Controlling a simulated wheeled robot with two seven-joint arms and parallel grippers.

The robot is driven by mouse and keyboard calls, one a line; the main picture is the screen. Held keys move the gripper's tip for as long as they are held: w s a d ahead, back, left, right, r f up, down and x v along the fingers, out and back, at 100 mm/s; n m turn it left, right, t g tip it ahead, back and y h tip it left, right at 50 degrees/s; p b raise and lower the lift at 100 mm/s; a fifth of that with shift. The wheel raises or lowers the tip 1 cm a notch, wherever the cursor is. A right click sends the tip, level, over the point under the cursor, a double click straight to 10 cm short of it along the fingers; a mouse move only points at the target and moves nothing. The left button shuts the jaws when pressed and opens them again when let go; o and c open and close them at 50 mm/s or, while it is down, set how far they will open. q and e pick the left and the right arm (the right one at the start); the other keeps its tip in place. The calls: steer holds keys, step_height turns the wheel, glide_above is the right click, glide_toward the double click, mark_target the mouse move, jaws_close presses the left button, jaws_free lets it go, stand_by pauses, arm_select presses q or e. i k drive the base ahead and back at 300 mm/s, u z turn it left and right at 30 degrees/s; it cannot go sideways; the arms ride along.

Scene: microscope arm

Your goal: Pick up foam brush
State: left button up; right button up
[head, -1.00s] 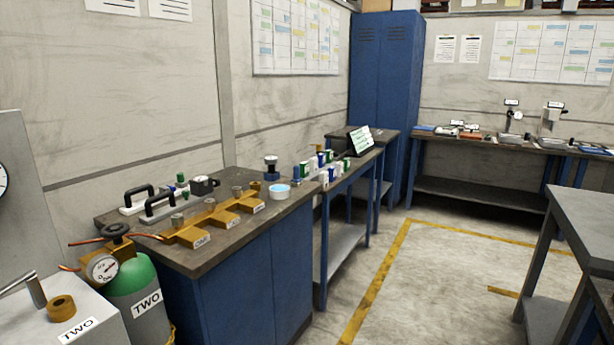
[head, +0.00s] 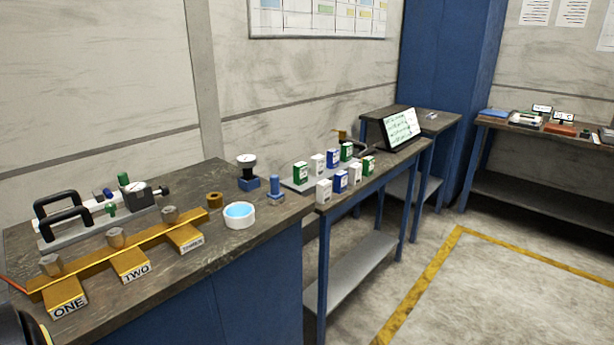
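I cannot make out a foam brush in the head view. It may be among the small items on the far bench, which are too small to tell apart. Neither of my grippers is in view.
The near workbench (head: 150,280) holds a brass manifold (head: 125,262), a black-handled device (head: 65,220), a white dish with blue contents (head: 239,215) and blue fittings. Small boxes (head: 340,181) and a tablet (head: 400,129) stand beyond. The far bench (head: 545,150) holds small items. Floor at right is clear.

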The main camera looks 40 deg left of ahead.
mark_target(275, 198)
steer(key=i, duration=1.1)
steer(key=u, duration=1.7)
